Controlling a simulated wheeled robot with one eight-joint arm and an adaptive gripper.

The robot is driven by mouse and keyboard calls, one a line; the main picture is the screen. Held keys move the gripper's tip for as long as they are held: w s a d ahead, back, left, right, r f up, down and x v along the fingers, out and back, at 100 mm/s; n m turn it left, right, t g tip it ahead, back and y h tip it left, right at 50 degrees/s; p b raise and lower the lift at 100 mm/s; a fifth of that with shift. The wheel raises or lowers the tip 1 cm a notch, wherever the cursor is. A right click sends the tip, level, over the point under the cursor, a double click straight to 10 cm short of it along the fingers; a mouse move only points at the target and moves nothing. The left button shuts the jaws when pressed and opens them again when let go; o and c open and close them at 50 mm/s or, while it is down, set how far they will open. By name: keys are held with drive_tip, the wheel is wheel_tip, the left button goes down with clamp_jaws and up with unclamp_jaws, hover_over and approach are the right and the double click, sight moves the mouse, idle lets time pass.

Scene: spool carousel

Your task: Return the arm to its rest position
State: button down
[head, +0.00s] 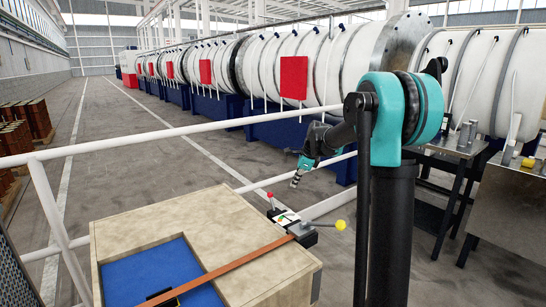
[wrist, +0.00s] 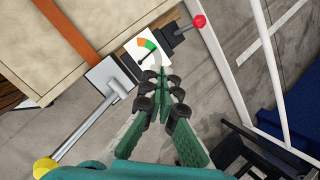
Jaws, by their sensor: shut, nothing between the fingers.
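My arm (head: 412,110) reaches out from its dark column at the right of the head view. My gripper (head: 295,182) points down, shut and empty, above the right edge of a wooden crate. In the wrist view my gripper (wrist: 160,76) has its fingers together with nothing between them. Below the fingertips is a fitting with a white plate and an orange and green dial (wrist: 146,46). A lever with a red knob (wrist: 199,21) and one with a yellow knob (wrist: 45,167) stand at its sides. I cannot tell if the fingertips touch the fitting.
The wooden crate (head: 150,222) has a blue recess and an orange-brown strap (head: 225,268) across its top. White railings (head: 120,152) run behind and beside it. Large white drums (head: 345,62) stand at the back. A metal table (head: 450,148) with small parts stands right of my column.

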drive_tip(key=s+d+f+n+h, duration=0.1)
drive_tip(key=s+d+f+n, duration=0.2)
drive_tip(key=s, duration=0.9)
drive_tip(key=s+d+f+n+h, duration=0.1)
drive_tip(key=s+d+f+n, duration=0.2)
drive_tip(key=s+f+n, duration=0.4)
drive_tip(key=s+d+f+n+h, duration=0.1)
drive_tip(key=s+d+f+n, duration=0.2)
drive_tip(key=s+n, duration=0.7)
drive_tip(key=s+f, duration=0.2)
drive_tip(key=s, duration=0.7)
drive_tip(key=shift+s+d, duration=0.25)
drive_tip(key=shift+d, duration=0.05)
